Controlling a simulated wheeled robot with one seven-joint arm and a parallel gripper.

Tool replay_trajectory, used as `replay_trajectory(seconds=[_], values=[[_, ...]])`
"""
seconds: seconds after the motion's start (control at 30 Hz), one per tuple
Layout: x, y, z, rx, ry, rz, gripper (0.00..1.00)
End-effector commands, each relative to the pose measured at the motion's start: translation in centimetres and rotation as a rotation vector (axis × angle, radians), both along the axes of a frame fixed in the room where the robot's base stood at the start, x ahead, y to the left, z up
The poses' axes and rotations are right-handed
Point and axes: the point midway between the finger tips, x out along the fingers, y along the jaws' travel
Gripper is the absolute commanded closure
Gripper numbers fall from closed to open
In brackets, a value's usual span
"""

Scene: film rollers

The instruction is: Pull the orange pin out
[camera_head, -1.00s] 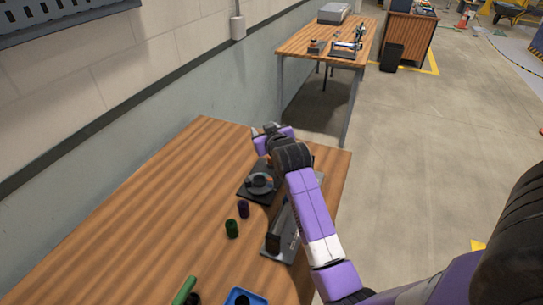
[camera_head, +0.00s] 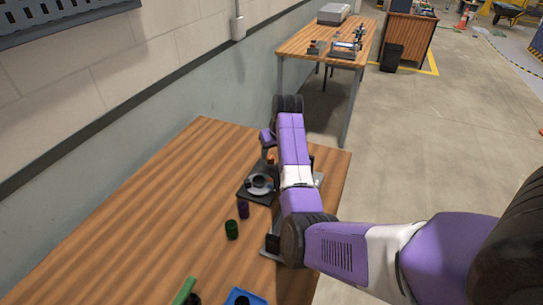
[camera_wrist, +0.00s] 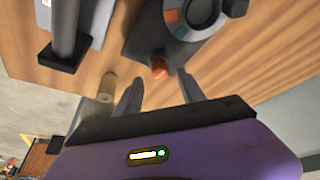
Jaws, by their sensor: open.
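The orange pin (camera_head: 270,159) stands at the far edge of a dark fixture plate (camera_head: 246,194) with a grey ring on it, on the wooden table. In the wrist view the orange pin (camera_wrist: 159,69) shows as a short round-topped peg at the plate's edge. My gripper (camera_wrist: 160,77) is open, with one finger on either side of the line to the pin. The pin lies at or just beyond the fingertips, and I see no contact. In the head view my arm hides most of the gripper and its fingers.
A second fixture with an upright dark post (camera_wrist: 66,30) stands close by, partly behind my arm in the head view. The table's left side is clear.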

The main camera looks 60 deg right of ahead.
Motion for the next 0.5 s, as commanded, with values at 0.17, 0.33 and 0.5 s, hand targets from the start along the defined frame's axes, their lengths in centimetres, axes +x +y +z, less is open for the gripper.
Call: replay_trajectory(seconds=[0.17,0.33,0.5], values=[[0.7,-0.5,-2.2,0.001,0.0,0.0,0.53],[0.9,-0.8,-3.1,0.0,0.0,0.0,0.53],[1.0,-0.9,-3.1,-0.002,-0.001,-0.001,0.53]])
